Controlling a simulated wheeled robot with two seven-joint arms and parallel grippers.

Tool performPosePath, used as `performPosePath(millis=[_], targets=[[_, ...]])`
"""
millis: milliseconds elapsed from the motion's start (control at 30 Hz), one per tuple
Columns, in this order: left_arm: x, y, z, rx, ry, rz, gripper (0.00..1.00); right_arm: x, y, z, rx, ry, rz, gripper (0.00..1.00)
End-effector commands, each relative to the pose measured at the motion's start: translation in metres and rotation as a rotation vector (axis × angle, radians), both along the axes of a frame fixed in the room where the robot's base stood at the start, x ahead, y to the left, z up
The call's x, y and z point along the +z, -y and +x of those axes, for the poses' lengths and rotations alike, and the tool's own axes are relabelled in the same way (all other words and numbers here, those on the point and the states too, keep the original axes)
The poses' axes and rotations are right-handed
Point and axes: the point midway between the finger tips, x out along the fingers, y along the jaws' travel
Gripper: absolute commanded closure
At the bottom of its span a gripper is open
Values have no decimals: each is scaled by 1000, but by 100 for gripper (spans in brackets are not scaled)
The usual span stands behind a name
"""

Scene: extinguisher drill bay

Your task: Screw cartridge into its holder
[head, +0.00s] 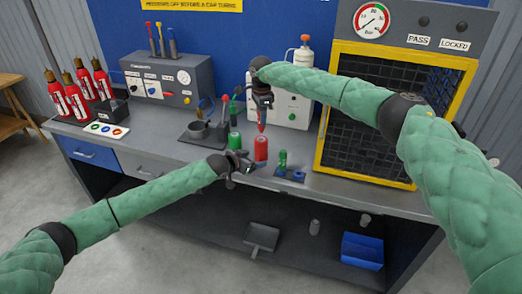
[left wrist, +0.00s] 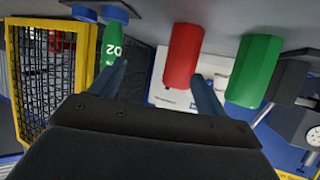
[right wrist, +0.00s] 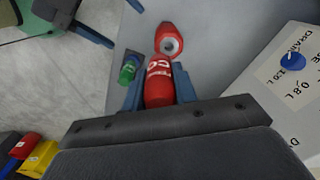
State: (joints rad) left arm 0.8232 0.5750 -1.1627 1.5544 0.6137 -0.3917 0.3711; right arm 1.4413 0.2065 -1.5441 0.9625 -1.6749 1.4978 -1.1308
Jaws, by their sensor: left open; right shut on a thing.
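My right gripper (head: 262,108) is shut on a red cartridge (right wrist: 159,84) with white lettering. It holds the cartridge just above the red holder (head: 261,150), pointing down. In the right wrist view the holder's round open socket (right wrist: 170,45) shows, with the cartridge outside it. My left gripper (head: 243,174) is open and empty, low in front of the red holder. In the left wrist view the red holder (left wrist: 183,57) stands beyond the fingers, partly behind the right-hand one. A green holder (head: 234,140) stands left of the red one.
A green cartridge (head: 283,157) stands on a small stand (head: 290,175) right of the red holder. A yellow-framed cage (head: 365,150) is farther right. A white box (head: 292,108) stands behind. The bench front (head: 165,160) is clear.

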Motion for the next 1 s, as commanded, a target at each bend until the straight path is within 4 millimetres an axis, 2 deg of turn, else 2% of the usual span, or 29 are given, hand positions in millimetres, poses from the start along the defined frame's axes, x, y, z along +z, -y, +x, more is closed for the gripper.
performPosePath(millis=[33, 133, 333, 733, 1000], targets=[[5, -10, 10, 8, 5, -5, 24, 10, -1, 6, -31, 3, -1, 98], [9, -24, 22, 16, 12, -20, 24, 19, -2, 14, -78, 0, -1, 98], [11, -33, 30, 22, 16, -30, 24, 25, -2, 19, -111, 0, -1, 98], [9, -29, 34, 22, 15, -30, 24, 25, -2, 18, -109, 0, -1, 98], [-5, -6, 59, 22, 15, -30, 24, 24, -2, 18, -108, 0, 0, 98]])
